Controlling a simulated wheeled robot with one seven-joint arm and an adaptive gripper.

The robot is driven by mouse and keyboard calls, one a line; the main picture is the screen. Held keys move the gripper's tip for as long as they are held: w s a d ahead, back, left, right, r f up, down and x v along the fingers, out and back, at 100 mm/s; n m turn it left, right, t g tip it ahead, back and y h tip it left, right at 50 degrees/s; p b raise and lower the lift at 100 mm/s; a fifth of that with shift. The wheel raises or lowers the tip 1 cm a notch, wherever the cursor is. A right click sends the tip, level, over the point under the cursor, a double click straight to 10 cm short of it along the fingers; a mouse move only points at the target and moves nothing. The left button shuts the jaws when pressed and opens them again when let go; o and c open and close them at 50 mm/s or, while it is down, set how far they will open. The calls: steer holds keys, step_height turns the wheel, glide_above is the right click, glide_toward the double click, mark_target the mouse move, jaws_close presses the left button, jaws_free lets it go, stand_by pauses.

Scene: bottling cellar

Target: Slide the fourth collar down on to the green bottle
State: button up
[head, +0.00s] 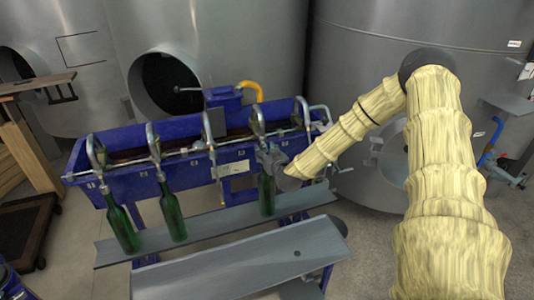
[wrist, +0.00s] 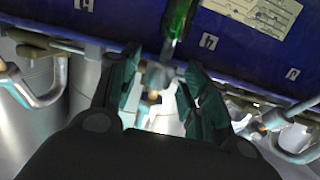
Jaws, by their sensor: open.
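A green bottle (head: 266,193) stands upright on the grey metal rail (head: 222,222), below the fourth filling spout (head: 257,124) from the left. My gripper (head: 270,158) is at the height of this bottle's neck, just under the spout. In the wrist view the gripper (wrist: 160,88) is open, with a dark finger on each side. A small grey collar (wrist: 156,74) shows between the fingers, with a gap visible at the sides. The bottle's green neck (wrist: 178,18) points towards it from the top edge. Whether collar and bottle touch, I cannot tell.
Two more green bottles (head: 122,228) (head: 173,214) stand or lean under spouts further left. The blue filler trough (head: 130,187) lies behind them. A second metal plate (head: 240,266) lies in front. Steel tanks (head: 375,75) close off the back.

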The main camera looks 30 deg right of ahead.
steer(key=shift+b+x, duration=0.55)
steer(key=shift+x, duration=0.7)
steer(key=c, duration=0.7)
steer(key=shift+o, duration=0.2)
steer(key=shift+s+a+f+b, duration=0.1)
steer(key=shift+s+f+b, duration=0.1)
steer(key=shift+f+b, duration=0.75)
stand_by(0.6)
steer(key=o, duration=0.7)
steer(key=shift+f, duration=0.2)
steer(key=shift+c, duration=0.2)
